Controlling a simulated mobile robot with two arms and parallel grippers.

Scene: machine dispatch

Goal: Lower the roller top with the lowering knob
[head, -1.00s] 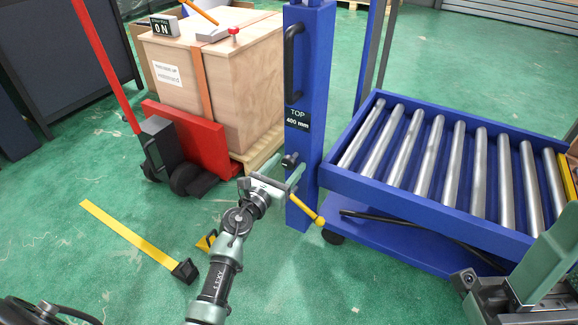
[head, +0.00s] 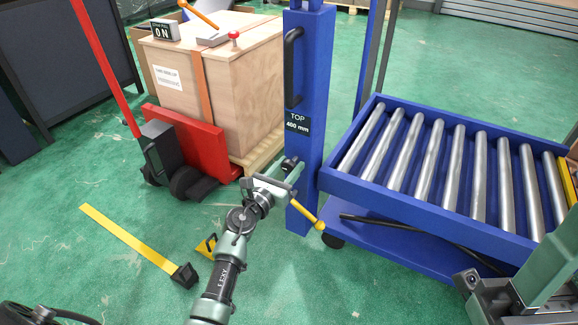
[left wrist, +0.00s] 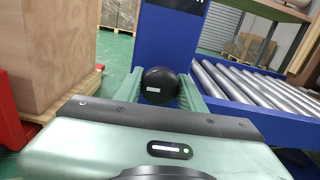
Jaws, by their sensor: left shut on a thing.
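The roller top (head: 345,177) is a blue frame with several steel rollers on the right of the head view. Beside it stands a blue post (head: 307,140) with a label (head: 297,122) reading TOP 400 mm. The lowering knob (left wrist: 160,85) is round and black, low on the post, and sits between the fingers of my left gripper (left wrist: 162,88). In the head view my left gripper (head: 289,173) is shut on the knob, which is mostly hidden there. My right gripper (head: 512,290) is at the lower right; its fingers do not show clearly.
A yellow-tipped lever (head: 306,215) sticks out below the knob. A wooden crate (head: 235,90) rests on a pallet by a red pallet truck (head: 190,140).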

